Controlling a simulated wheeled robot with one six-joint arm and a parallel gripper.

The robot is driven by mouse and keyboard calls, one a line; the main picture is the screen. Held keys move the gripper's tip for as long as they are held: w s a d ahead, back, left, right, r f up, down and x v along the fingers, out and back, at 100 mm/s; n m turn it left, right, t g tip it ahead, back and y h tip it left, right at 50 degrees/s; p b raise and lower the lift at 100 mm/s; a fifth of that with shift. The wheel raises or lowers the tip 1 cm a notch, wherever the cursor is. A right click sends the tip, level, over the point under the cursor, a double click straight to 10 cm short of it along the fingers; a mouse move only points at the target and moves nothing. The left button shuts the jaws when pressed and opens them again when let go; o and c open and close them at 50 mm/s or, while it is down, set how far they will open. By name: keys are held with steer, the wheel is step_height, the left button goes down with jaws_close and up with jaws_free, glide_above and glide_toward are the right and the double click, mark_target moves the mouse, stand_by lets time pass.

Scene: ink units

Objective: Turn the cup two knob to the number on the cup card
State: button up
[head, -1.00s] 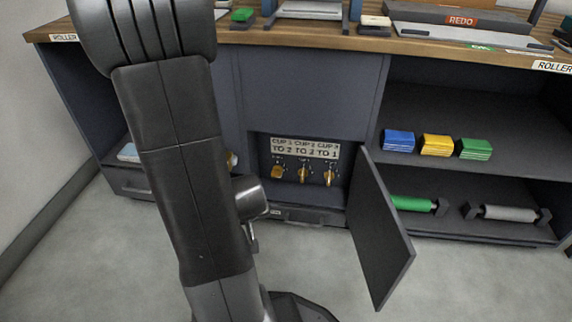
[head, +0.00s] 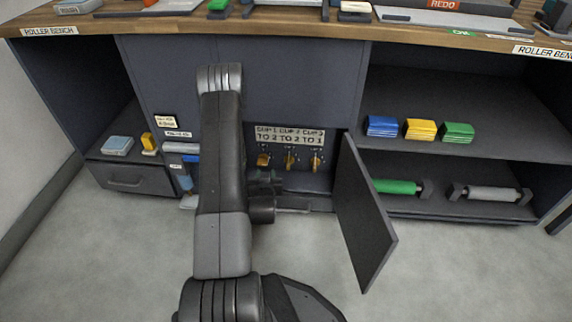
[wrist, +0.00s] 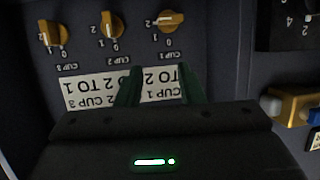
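The cup two knob (head: 289,160) is the middle of three orange knobs in the open cabinet bay; it also shows in the upside-down wrist view (wrist: 111,25). There its handle stands nearly upright, its pale mark toward the 0. The cup card (head: 289,134) above the knobs reads CUP 1 TO 2, CUP 2 TO 2, CUP 3 TO 1; in the wrist view the card (wrist: 92,92) is partly covered by my fingers. My gripper (wrist: 160,80) is open and empty, its dark green fingers apart before the card, clear of the knobs.
The cup one knob (wrist: 170,20) and cup three knob (wrist: 50,36) flank the middle one. An open grey door (head: 366,215) stands out on the bay's right. A yellow and blue part (wrist: 292,107) is at the wrist view's right edge. Shelves with colored blocks (head: 420,129) are farther right.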

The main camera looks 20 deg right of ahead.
mark_target(288, 165)
steer(key=s+d+f+m+t+h, duration=0.1)
steer(key=s+d+f+t+h, duration=0.15)
steer(key=s+d+f, duration=0.35)
steer(key=shift+h, duration=0.45)
steer(key=b+x, duration=0.1)
steer(key=x, duration=0.3)
steer(key=b+x, duration=0.1)
steer(key=x, duration=0.4)
steer(key=a+b+x, duration=0.1)
steer(key=x, duration=0.3)
steer(key=shift+w+f, duration=0.35)
steer(key=shift+w, duration=0.35)
steer(key=shift+m, duration=0.3)
jaws_close()
